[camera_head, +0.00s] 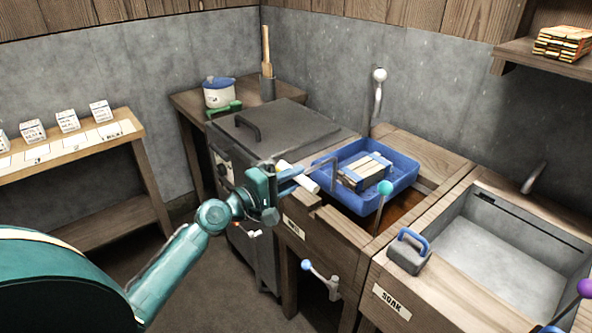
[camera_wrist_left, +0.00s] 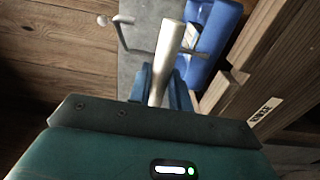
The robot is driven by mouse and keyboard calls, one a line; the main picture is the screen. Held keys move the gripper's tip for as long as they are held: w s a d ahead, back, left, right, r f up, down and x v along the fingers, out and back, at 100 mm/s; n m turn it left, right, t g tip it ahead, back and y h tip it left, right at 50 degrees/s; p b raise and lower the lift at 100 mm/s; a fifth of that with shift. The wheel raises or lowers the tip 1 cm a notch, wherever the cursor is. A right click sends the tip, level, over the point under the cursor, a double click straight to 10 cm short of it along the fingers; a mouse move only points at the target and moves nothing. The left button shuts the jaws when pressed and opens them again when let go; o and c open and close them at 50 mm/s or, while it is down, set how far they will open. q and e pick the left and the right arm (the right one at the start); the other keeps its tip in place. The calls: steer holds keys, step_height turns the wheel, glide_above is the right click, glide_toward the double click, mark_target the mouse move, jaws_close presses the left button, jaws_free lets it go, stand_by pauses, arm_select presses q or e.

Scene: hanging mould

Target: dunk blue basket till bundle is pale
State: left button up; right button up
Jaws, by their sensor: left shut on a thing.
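The blue basket (camera_head: 407,171) sits in a wooden basin that shows brownish liquid at its front right. The bundle (camera_head: 372,168), a stack with pale tops and darker sides, lies in the basket. My left gripper (camera_head: 285,182) is left of the basket, shut on a pale cylindrical handle (camera_head: 299,177). A grey metal bar runs from near this handle towards the basket; where they join is unclear. In the left wrist view the pale handle (camera_wrist_left: 165,55) stands up between the fingers, with part of the basket (camera_wrist_left: 218,55) beyond. My right gripper is not in view.
A grey lidded unit (camera_head: 275,130) stands behind my left gripper. Levers with a teal knob (camera_head: 385,187) and a white knob (camera_head: 379,75) flank the basin. A grey block with a blue handle (camera_head: 408,252) sits beside the SOAK sink (camera_head: 500,250), whose visible inside is bare.

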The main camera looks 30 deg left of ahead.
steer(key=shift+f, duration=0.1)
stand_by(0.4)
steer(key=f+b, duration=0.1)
steer(key=b, duration=0.4)
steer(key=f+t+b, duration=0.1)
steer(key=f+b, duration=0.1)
steer(key=b, duration=0.3)
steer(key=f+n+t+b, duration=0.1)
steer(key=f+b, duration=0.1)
steer(key=b, duration=0.3)
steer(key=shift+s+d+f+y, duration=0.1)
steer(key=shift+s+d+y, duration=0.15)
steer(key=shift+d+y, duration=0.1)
